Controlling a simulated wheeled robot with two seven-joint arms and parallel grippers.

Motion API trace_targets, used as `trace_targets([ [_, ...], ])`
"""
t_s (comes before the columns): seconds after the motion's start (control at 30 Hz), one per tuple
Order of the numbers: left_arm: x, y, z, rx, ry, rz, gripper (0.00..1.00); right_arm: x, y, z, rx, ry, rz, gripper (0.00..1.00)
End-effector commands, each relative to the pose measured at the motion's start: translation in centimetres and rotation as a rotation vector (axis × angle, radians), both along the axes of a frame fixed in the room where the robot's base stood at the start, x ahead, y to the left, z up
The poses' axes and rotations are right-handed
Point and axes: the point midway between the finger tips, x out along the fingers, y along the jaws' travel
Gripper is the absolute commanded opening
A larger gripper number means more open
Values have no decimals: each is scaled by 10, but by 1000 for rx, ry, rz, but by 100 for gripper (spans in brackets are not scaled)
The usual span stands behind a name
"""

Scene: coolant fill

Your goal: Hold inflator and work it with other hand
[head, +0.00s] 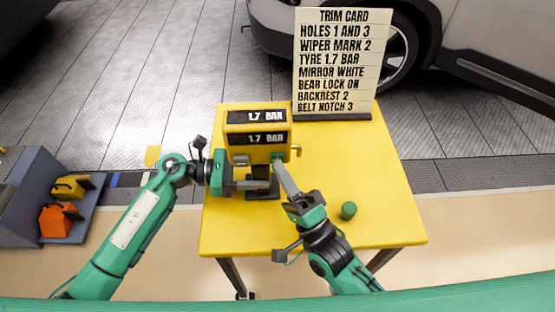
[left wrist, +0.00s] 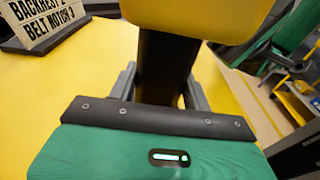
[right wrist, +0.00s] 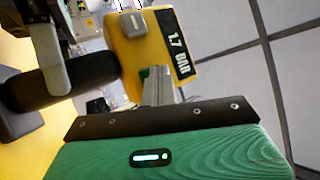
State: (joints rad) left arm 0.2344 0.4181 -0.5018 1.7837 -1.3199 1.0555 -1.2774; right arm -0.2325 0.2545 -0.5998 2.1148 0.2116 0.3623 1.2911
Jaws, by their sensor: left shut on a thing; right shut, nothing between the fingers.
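The yellow inflator (head: 232,141) stands on a dark post at the table's left part. Its two dark displays both read 1.7 BAR. A grey button (head: 240,160) and a green button (head: 277,156) sit low on its front. My left gripper (head: 262,184) is shut around the post (left wrist: 165,65) below the yellow body. My right gripper (head: 279,164) is shut and empty, its fingertips at the green button and partly covering it. In the right wrist view the fingertips (right wrist: 158,75) overlap the inflator's lower edge; I cannot tell whether they press the button.
The yellow table (head: 345,165) has free room to the right. A small green cylinder (head: 348,210) stands right of my right gripper. A trim card (head: 342,60) at the back reads TYRE 1.7 BAR. A grey bin unit (head: 40,185) stands at left; a car is behind.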

Motion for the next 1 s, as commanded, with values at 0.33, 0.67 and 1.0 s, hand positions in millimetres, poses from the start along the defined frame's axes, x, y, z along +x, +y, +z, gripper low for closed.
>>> trace_targets([
  [0.33, 0, 0, 0, 0, 1, -1, 31, 0, 0, 0, 0, 0, 0, 0],
  [0.67, 0, 0, 0, 0, 1, -1, 31, -3, 0, 0, 0, 0, 0, 0],
  [1.0, 0, 0, 0, 0, 1, -1, 31, -18, 0, 0, 0, 0, 0, 0],
])
